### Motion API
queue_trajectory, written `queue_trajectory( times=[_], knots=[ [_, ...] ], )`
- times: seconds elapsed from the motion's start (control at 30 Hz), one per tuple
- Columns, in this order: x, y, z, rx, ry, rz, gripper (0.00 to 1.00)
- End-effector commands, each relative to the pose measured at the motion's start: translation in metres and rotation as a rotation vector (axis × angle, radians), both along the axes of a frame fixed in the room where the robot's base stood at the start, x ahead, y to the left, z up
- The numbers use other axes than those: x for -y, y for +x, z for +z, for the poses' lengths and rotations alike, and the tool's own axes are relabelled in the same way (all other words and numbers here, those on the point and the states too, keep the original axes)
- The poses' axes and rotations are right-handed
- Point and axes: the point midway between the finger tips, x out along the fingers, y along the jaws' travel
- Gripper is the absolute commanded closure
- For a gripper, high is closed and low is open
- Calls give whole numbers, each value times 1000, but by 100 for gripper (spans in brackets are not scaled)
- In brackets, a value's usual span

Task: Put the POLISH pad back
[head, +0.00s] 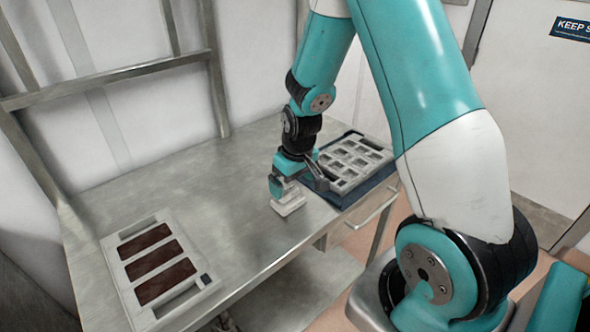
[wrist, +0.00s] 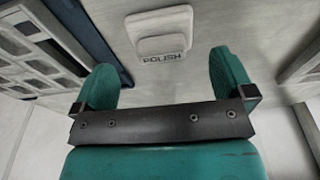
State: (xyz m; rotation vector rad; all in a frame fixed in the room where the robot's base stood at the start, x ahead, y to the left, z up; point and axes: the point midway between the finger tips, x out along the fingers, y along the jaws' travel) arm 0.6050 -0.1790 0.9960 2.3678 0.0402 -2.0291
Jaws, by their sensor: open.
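The POLISH pad (head: 289,207) is a pale grey block on the metal table, just below my gripper (head: 281,188) in the head view. In the wrist view the POLISH pad (wrist: 158,22) has a raised grip lettered POLISH. It lies ahead of my gripper (wrist: 165,78), between the lines of the two teal fingers. The fingers are apart with nothing between them. The pad appears to rest flat on the table. In the head view the gripper partly covers the pad's top, so I cannot tell whether they touch.
A grey mould with several square pockets (head: 338,158) lies on a dark blue mat (head: 318,196) to the right of the pad. A grey frame with three brown-filled slots (head: 122,262) lies at the front left. Table between is clear.

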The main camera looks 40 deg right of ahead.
Motion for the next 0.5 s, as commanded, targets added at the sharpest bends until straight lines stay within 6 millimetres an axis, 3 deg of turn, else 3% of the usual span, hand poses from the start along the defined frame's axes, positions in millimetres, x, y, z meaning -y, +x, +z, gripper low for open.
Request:
queue_trajectory(
  times=[0.2, 0.37, 0.43, 0.5],
  knots=[
    [0, -6, 38, 4, -1, 0, 0],
    [-2, -8, 53, 2, 3, 3, 0],
    [-15, -11, 64, 8, 18, 24, 0],
    [-43, -18, 84, 17, 51, 73, 0]
  ],
)
